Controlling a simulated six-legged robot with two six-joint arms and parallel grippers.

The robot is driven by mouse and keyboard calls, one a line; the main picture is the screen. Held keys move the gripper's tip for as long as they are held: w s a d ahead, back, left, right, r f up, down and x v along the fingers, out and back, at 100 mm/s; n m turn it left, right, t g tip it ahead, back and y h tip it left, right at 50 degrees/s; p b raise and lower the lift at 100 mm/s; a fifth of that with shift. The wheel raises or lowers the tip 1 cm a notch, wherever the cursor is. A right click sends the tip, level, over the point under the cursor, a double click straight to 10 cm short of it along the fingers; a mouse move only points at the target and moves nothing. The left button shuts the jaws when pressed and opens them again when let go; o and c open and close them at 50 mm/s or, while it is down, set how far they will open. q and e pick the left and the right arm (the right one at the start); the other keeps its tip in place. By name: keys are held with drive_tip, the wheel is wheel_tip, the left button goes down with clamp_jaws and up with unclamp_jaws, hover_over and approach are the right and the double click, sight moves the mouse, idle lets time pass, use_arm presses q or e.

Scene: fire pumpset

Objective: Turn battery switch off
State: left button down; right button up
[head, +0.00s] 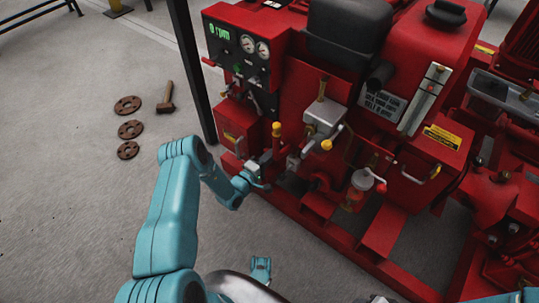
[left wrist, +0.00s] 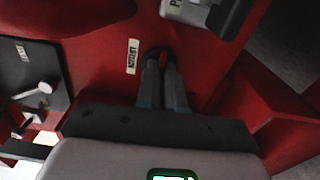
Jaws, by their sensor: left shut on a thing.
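My left gripper (head: 257,181) reaches the lower left front of the red pumpset (head: 292,75). In the left wrist view, its two grey fingers (left wrist: 164,82) are close together with their tips at a small round dark fitting (left wrist: 157,53) on the red panel. The fingers are shut on the battery switch there, a red bit of which shows between the tips. The fingers hide most of it, so its position cannot be told. A small white label (left wrist: 133,57) sits beside it.
A control panel (head: 237,50) with gauges and a green display stands above. Yellow-tipped levers (head: 276,130) and a grey box (head: 323,117) are close to the right of my gripper. Brown discs (head: 131,129) and a hammer (head: 167,98) lie on the otherwise open floor at left.

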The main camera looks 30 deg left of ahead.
use_arm(q)
drive_tip(key=shift+m, duration=0.4)
drive_tip(key=c, duration=1.3)
unclamp_jaws()
drive_tip(key=shift+o, duration=0.2)
drive_tip(key=s+a+p, duration=0.1)
drive_tip(key=s+p, duration=0.4)
drive_tip(key=s, duration=1.1)
drive_tip(key=shift+s+a, duration=0.15)
